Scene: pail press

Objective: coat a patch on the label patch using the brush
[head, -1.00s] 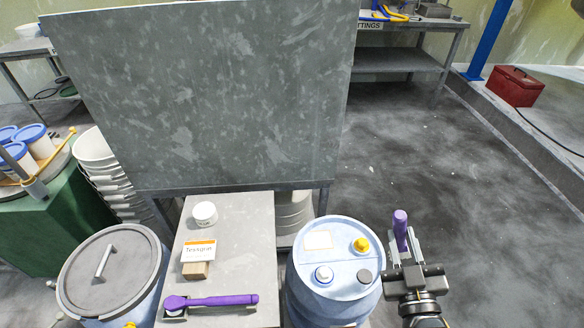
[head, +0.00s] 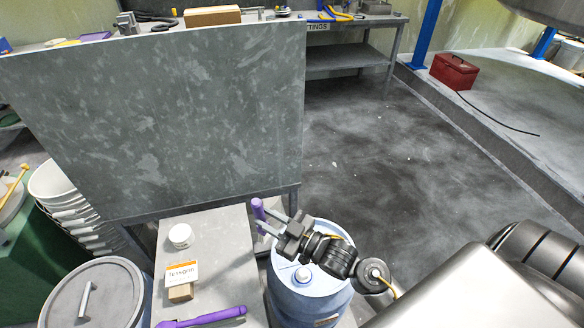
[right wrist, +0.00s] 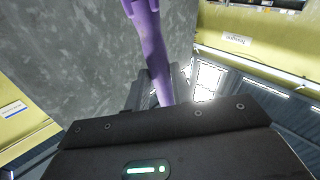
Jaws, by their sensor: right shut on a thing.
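My right gripper (head: 268,222) is shut on a purple-handled tool, taken to be the brush (head: 258,209), above the gap between the bench and the blue drum (head: 290,305). In the right wrist view the purple brush (right wrist: 150,45) rises from between the fingers; no bristles can be made out. The cream label patch on the drum top is hidden behind my right gripper and arm. A white cap (head: 303,275) shows on the drum top. My left gripper is not in view.
The grey bench (head: 225,260) holds a white cup (head: 181,236), a lettered card (head: 182,273) on a wooden block (head: 180,292), and another purple-handled tool (head: 205,317). A lidded bin (head: 95,295) stands left. A tall grey panel (head: 170,120) stands behind.

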